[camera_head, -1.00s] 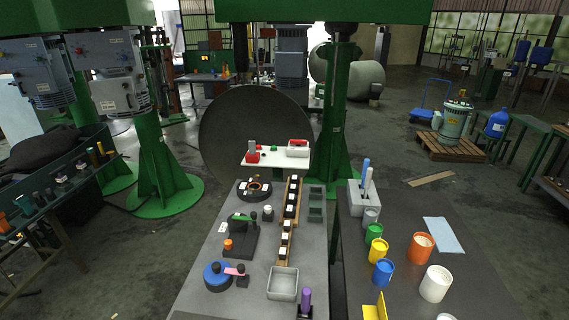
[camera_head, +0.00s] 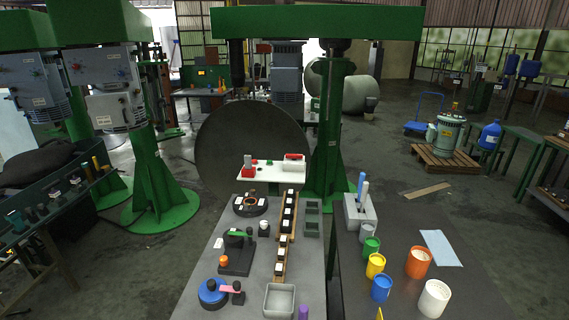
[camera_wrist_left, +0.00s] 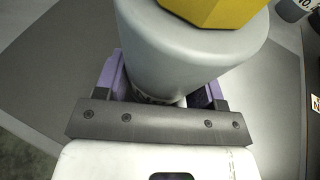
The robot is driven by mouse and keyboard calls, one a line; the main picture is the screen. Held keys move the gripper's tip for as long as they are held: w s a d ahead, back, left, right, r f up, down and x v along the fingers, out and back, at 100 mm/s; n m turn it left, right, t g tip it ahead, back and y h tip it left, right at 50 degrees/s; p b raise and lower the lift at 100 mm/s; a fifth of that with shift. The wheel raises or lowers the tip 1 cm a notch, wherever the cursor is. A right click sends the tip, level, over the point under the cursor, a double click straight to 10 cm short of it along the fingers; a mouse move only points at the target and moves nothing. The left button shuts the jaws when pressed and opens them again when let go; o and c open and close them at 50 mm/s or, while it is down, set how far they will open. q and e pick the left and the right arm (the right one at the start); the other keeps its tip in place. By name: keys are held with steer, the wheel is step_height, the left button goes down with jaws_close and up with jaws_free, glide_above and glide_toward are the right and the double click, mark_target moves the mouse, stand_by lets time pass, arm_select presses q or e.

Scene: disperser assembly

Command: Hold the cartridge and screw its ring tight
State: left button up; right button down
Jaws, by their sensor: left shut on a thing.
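In the left wrist view my left gripper (camera_wrist_left: 160,88), with purple finger pads, is shut on a pale grey cylinder (camera_wrist_left: 180,50), which appears to be the cartridge. A yellow faceted piece (camera_wrist_left: 215,9), possibly its ring, sits on the cylinder's far end and is cut off by the top edge. Whether the yellow piece is tight cannot be told. The cylinder's near end is hidden behind the gripper's dark crossbar. Neither gripper shows in the head view, and my right gripper is in no view.
The grey bench holds a round black fixture (camera_head: 250,206), a wooden rail of blocks (camera_head: 287,227), a black stand (camera_head: 236,256), a blue disc (camera_head: 212,293) and a grey tray (camera_head: 279,300). Several coloured cups, including an orange one (camera_head: 419,263), stand on the right table.

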arm_select(q)
steer(key=o, duration=0.8)
steer(key=shift+s+f, duration=0.15)
steer(key=shift+f, duration=0.05)
steer(key=shift+c, duration=0.2)
steer(key=o, duration=0.3)
steer(key=shift+s+d, duration=0.1)
steer(key=shift+o, duration=1.2)
steer(key=shift+r, duration=0.1)
